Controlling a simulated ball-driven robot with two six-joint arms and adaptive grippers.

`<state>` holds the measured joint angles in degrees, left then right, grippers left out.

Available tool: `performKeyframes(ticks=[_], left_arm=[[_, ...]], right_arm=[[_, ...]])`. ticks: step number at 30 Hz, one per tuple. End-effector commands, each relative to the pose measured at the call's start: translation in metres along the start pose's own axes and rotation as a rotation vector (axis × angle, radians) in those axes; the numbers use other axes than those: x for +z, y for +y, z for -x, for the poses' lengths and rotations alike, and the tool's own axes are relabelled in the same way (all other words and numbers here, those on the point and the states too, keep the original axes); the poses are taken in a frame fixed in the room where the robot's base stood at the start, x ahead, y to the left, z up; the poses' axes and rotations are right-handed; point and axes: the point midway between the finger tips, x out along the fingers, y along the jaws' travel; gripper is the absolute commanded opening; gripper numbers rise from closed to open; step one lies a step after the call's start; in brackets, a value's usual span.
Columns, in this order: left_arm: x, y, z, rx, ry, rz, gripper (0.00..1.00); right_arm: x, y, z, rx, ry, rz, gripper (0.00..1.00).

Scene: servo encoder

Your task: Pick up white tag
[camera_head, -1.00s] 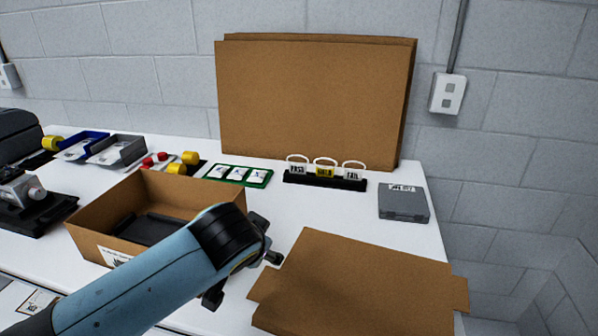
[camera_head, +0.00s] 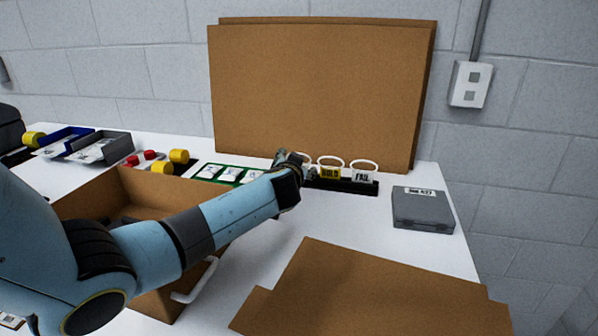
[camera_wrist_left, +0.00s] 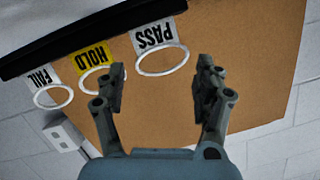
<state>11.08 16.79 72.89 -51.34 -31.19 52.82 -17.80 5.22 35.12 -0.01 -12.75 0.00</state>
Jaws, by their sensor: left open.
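A black rack (camera_head: 345,186) holds a row of tags at the back of the table, in front of the cardboard panels. The white FAIL tag (camera_head: 362,175) and the yellow HOLD tag (camera_head: 330,172) show in the head view. The white PASS tag (camera_wrist_left: 155,36) is clear in the left wrist view but mostly hidden behind my gripper in the head view. My left gripper (camera_head: 296,163) is open at the PASS end of the rack. In the wrist view its fingers (camera_wrist_left: 160,72) stand either side of the PASS tag's white ring. My right gripper is out of view.
Cardboard panels (camera_head: 320,90) stand behind the rack. A grey case (camera_head: 423,210) lies to its right and a green tray (camera_head: 215,173) to its left. An open cardboard box (camera_head: 150,185) lies partly under my left arm. Flat cardboard (camera_head: 370,295) lies at the front.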

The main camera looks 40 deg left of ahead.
Motion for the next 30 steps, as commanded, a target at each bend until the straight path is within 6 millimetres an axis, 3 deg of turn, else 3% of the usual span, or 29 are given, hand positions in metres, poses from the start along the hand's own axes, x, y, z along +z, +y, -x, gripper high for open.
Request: performKeyframes(ticks=[6, 9, 16, 21, 30], left_arm=[[0.000, -0.002, -0.036, -0.002, 0.001, 0.000, 0.69], [-0.001, -0.002, -0.043, -0.001, 0.000, 0.000, 0.69], [-0.002, -0.003, -0.044, -0.001, 0.000, 0.000, 0.69], [-0.002, -0.002, -0.044, -0.001, 0.000, 0.000, 0.52], [-0.002, -0.002, -0.043, 0.000, -0.001, 0.000, 0.52]], right_arm=[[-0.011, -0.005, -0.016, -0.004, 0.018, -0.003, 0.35], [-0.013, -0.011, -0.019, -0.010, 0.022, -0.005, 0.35], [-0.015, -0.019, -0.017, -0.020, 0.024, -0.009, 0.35], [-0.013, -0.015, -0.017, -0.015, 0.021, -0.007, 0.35], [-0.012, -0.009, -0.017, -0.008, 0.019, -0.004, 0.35]])
